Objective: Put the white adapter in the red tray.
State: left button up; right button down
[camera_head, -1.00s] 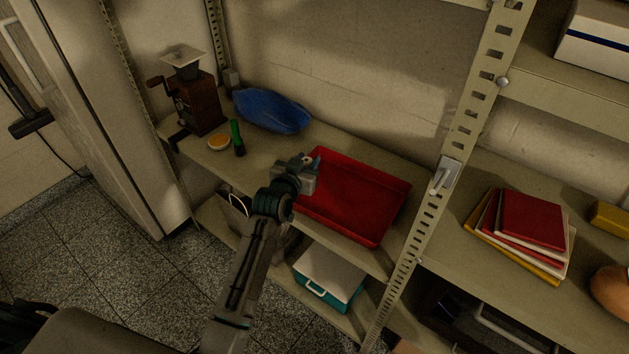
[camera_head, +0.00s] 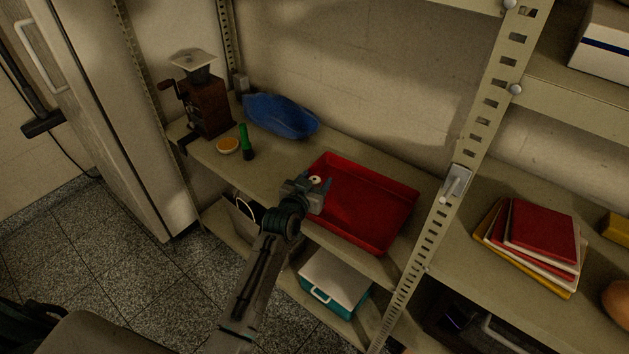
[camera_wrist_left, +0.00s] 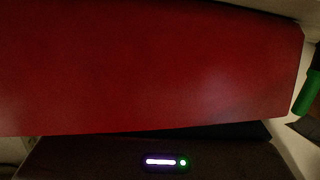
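The red tray (camera_head: 375,236) lies on the middle shelf and looks empty where I see its floor. My left gripper (camera_head: 320,183) is at the tray's left end, over or beside its rim. A small white piece, which I take for the white adapter (camera_head: 315,179), shows between its fingers. Gripper parts hide most of it. The red tray fills the upper part of the left wrist view (camera_wrist_left: 150,65), where neither fingers nor adapter show. My right gripper is not in view.
A green marker-like object (camera_head: 246,142), an orange-topped dish (camera_head: 228,145), a blue bowl-like object (camera_head: 280,115) and a coffee grinder (camera_head: 204,100) stand left of the tray. A perforated upright (camera_head: 460,175) rises at its right. A teal-and-white box (camera_head: 335,282) sits below.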

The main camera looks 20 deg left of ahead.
pick_arm(q)
jog(key=shift+r, duration=0.2)
jog(key=shift+s, duration=0.4)
jog(key=v, duration=1.1)
jog(key=s+a+f+g+y, duration=0.15)
jog(key=s+f+g, duration=0.55)
jog(key=s+f, duration=0.7)
jog(key=s+a+f+g, duration=0.4)
jog(key=s+f+g, duration=0.2)
jog(key=s+f, duration=0.5)
jog(key=s, duration=0.3)
jog(key=shift+s+a+f+y, duration=0.2)
jog(key=shift+s+y, duration=0.1)
jog(key=shift+y, duration=0.05)
